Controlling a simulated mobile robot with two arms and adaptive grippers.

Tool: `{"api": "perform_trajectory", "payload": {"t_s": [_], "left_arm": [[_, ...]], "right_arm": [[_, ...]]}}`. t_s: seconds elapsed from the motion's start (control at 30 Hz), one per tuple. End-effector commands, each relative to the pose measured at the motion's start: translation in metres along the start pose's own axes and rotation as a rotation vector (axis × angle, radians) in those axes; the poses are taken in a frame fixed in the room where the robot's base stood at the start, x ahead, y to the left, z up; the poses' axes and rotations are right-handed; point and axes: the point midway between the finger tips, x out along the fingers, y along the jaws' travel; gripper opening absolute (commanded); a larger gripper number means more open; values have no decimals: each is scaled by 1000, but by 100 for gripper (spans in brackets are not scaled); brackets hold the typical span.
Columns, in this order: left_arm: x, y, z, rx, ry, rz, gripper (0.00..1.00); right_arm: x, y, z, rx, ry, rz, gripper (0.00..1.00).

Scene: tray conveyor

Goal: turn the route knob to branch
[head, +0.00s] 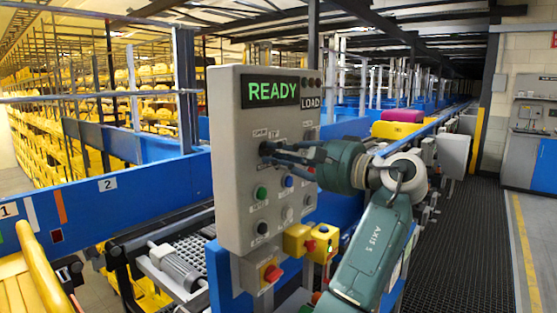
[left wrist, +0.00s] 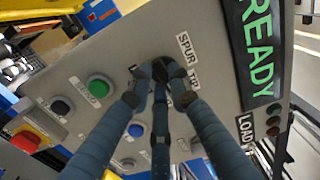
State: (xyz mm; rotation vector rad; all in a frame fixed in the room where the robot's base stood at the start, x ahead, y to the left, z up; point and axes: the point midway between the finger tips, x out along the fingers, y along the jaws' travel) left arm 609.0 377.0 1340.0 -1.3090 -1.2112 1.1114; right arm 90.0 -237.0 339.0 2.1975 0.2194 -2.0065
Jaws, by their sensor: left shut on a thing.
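The grey control panel (head: 228,190) stands upright at the middle of the head view, with a green READY display (head: 271,92) at its top. The dark route knob (left wrist: 167,68) sits on the panel's upper part, by a label reading SPUR (left wrist: 187,48) and another label partly covered. My left gripper (head: 268,150) reaches the panel from the right. In the left wrist view my left gripper (left wrist: 160,80) has its fingers closed around the knob, hiding much of it. Which way the knob points is not clear. My right gripper is not in view.
A green button (head: 262,193), a blue button (head: 288,181) and black buttons sit close below the knob. A red switch on a yellow box (head: 270,273) is under the panel. Blue conveyor walls (head: 130,210) run behind. The floor at the right (head: 470,250) is clear.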

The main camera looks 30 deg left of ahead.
Motion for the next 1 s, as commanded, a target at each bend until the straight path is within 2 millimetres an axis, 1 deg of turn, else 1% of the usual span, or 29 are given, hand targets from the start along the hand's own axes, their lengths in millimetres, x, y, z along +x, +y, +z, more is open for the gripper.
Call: {"api": "perform_trajectory", "payload": {"t_s": [0.03, 0.23, 0.7, 0.73, 0.77, 0.8, 0.83, 1.0], "left_arm": [[0, 2, 0, -20, -1, 3, 0], [0, 2, 0, -74, -1, 3, 0], [0, 3, 0, -88, -2, 4, 0], [0, 3, 0, -88, -2, 4, 20], [0, 3, 0, -88, -2, 4, 26], [0, 3, 0, -88, -2, 4, 34], [0, 2, 0, -88, -2, 4, 38], [0, 2, 0, -88, -1, 2, 38]], "right_arm": [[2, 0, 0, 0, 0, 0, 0], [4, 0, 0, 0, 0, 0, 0], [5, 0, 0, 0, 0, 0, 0], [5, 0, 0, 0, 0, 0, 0], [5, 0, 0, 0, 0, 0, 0], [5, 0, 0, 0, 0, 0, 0], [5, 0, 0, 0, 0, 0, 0], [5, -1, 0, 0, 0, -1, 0]]}}
